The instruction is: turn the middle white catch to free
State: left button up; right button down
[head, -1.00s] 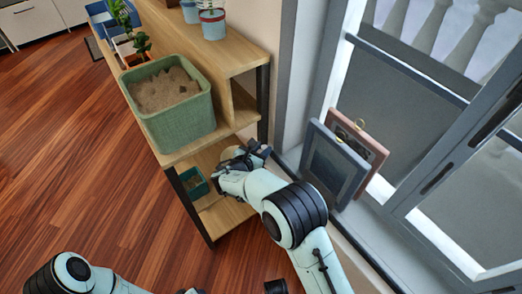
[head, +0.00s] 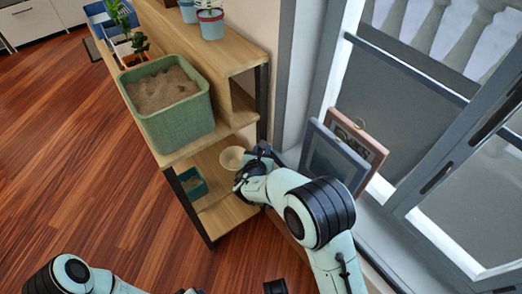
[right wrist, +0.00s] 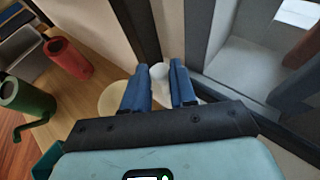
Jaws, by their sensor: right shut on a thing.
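My right gripper (head: 262,152) is at the lower shelf's right end, close to the wall and window corner. In the right wrist view its two blue fingers (right wrist: 162,88) are shut on a small white rounded piece, which appears to be the white catch (right wrist: 159,72). Only its top shows between the fingers. I cannot make out how it is turned or any other catches. In the head view the catch is hidden by the gripper.
A pale bowl (head: 232,158) sits on the lower shelf beside the right gripper. A green sand-filled bin (head: 178,118) stands above. Two picture frames (head: 333,160) lean by the window, close to my right arm.

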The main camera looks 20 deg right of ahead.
pick_arm(q)
jog(key=shift+w+a+f, duration=0.25)
jog(key=shift+w, duration=0.25)
pick_arm(e)
jog(key=shift+n+t+y, duration=0.3)
jog(key=shift+n, duration=0.1)
jog(key=c, duration=1.3)
grip_release()
jog(key=shift+o, duration=0.2)
jog(key=shift+s, duration=0.1)
pick_arm(q)
jog(key=shift+g+h, duration=0.3)
jog(key=shift+g, duration=0.3)
jog(key=s+r, duration=0.1)
jog(key=s+d+r+p, duration=0.1)
jog(key=s, duration=0.1)
jog(key=s+d+r+p, duration=0.1)
jog(key=shift+s+d, duration=0.15)
jog(key=shift+s, duration=0.1)
pick_arm(e)
jog(key=v, duration=1.3)
jog(key=shift+r, duration=0.15)
jog(key=shift+s, duration=0.1)
